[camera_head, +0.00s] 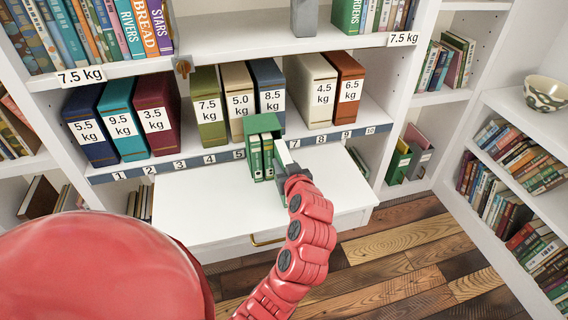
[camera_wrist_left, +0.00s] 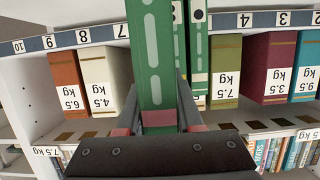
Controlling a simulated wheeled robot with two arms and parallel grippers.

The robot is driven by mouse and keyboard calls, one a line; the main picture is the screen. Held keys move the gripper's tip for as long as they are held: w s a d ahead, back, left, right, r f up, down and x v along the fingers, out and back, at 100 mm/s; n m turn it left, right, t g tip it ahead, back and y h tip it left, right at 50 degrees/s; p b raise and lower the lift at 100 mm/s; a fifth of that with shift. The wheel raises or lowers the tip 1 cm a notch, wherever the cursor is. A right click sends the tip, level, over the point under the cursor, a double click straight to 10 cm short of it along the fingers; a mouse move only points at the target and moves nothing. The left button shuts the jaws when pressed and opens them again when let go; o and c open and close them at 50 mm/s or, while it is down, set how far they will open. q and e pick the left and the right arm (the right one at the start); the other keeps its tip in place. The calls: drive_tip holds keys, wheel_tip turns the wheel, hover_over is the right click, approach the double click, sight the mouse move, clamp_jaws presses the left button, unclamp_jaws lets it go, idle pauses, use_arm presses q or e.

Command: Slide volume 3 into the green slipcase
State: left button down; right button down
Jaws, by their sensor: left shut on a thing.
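The green slipcase (camera_head: 262,124) stands on the white pull-out surface below the numbered shelf edge. Two green volumes (camera_head: 255,160) stand in it, spines facing out, at its left and middle. My left gripper (camera_head: 290,180) is shut on a third green volume (camera_head: 280,168), whose white page edge shows on top. This volume is upright at the slipcase's right side and sticks out in front of the other two. How deep it sits is hard to tell. In the left wrist view its green spine (camera_wrist_left: 150,50) is between the fingers, beside the other spines (camera_wrist_left: 199,45). Its number is not readable.
Several weight-labelled binders stand on the shelf behind, such as the green 7.5 kg one (camera_head: 209,107) and the orange 6.5 kg one (camera_head: 347,84). The white surface (camera_head: 215,205) is clear left of the slipcase. A patterned bowl (camera_head: 545,93) sits far right.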

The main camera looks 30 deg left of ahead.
use_arm(q)
drive_tip(key=shift+b, duration=0.55)
idle(0.4)
drive_tip(key=shift+w+a, duration=0.35)
drive_tip(key=shift+a, duration=0.1)
idle(0.3)
drive_tip(key=shift+c, duration=2.4)
unclamp_jaws()
drive_tip(key=shift+d, duration=0.1)
drive_tip(key=p+v, duration=0.7)
drive_tip(key=v, duration=1)
drive_tip(key=shift+s, duration=0.15)
drive_tip(key=shift+r, duration=0.1)
drive_tip(key=shift+c, duration=0.3)
